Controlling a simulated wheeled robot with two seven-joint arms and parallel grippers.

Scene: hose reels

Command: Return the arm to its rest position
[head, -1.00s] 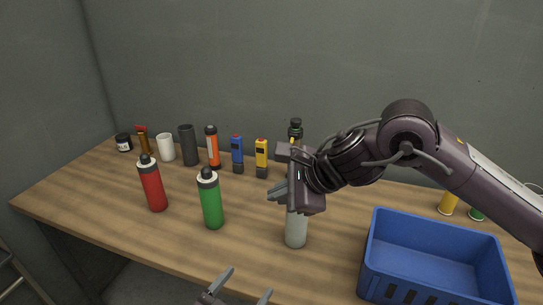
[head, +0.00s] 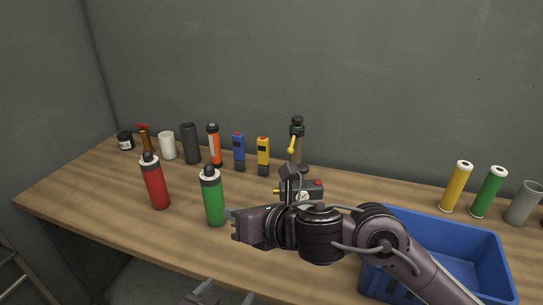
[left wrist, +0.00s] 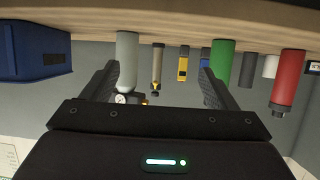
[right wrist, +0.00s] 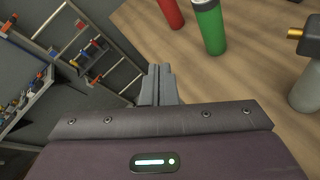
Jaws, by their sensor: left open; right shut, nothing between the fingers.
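My right gripper (head: 238,225) is shut and empty. In the head view it is in front of the green bottle (head: 213,200), with its arm stretching across the table's front from the right. In the right wrist view its fingers (right wrist: 160,85) are together with nothing between them. My left gripper (head: 224,298) is low at the bottom edge of the head view, its fingertips apart. In the left wrist view, which shows the scene upside down, its fingers (left wrist: 160,82) are wide open and empty.
A grey canister with a gauge top (head: 303,196) stands mostly hidden behind my right arm. A red bottle (head: 156,185) stands at left. A blue crate (head: 440,228) is at right, partly covered by my arm. Several items line the back of the wooden table (head: 100,195).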

